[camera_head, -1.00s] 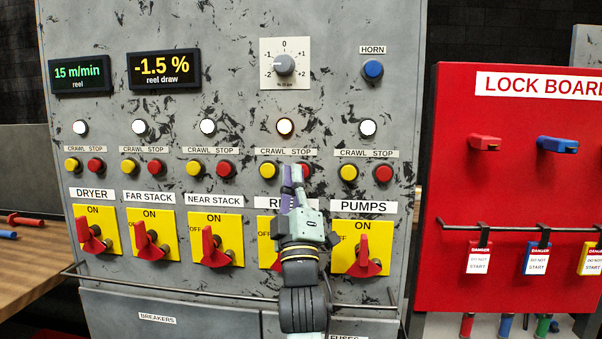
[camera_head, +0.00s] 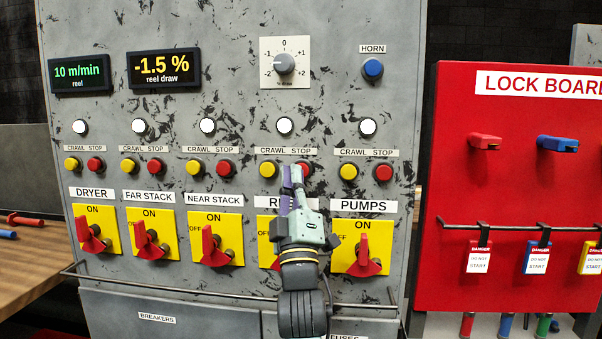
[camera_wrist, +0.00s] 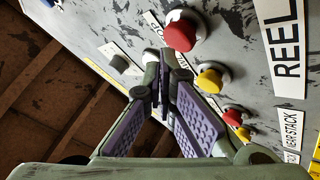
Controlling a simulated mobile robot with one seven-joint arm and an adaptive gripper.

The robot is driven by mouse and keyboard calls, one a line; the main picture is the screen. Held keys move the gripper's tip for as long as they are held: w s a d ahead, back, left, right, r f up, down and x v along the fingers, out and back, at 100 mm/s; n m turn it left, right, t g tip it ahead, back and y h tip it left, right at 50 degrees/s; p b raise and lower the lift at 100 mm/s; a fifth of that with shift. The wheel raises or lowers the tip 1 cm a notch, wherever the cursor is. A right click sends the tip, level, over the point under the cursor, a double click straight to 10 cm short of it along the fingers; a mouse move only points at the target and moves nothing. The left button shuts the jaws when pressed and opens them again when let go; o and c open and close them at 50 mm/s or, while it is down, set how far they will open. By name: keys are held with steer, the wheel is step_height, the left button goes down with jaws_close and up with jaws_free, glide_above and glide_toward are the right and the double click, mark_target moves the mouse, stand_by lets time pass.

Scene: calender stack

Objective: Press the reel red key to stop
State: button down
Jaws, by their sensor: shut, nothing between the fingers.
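The reel red key (camera_head: 306,169) sits under STOP in the reel column of the grey panel. My gripper's tip hides part of it in the head view. In the wrist view the red key (camera_wrist: 180,35) stands out of its white collar, just beyond and to the right of the fingertips. My gripper (camera_head: 293,172) is shut and empty, pointing up at the panel. In the wrist view my gripper (camera_wrist: 161,72) shows its purple pads together; a gap to the key appears there, but its depth is unclear. The reel yellow key (camera_head: 269,170) is left of the fingertips.
The reel switch (camera_head: 265,257) is mostly behind my gripper. The pumps yellow key (camera_head: 348,172) and red key (camera_head: 384,173) are to the right. A rail (camera_head: 180,293) crosses below the switches. The speed display (camera_head: 79,74) reads 10 m/min.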

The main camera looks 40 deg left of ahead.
steer(key=shift+s+d, duration=0.1)
steer(key=shift+s, duration=0.05)
steer(key=shift+s+d, duration=0.4)
steer(key=shift+s, duration=0.3)
steer(key=shift+s+d, duration=0.45)
steer(key=shift+s, duration=0.3)
steer(key=shift+s+d, duration=0.4)
steer(key=shift+s, duration=0.3)
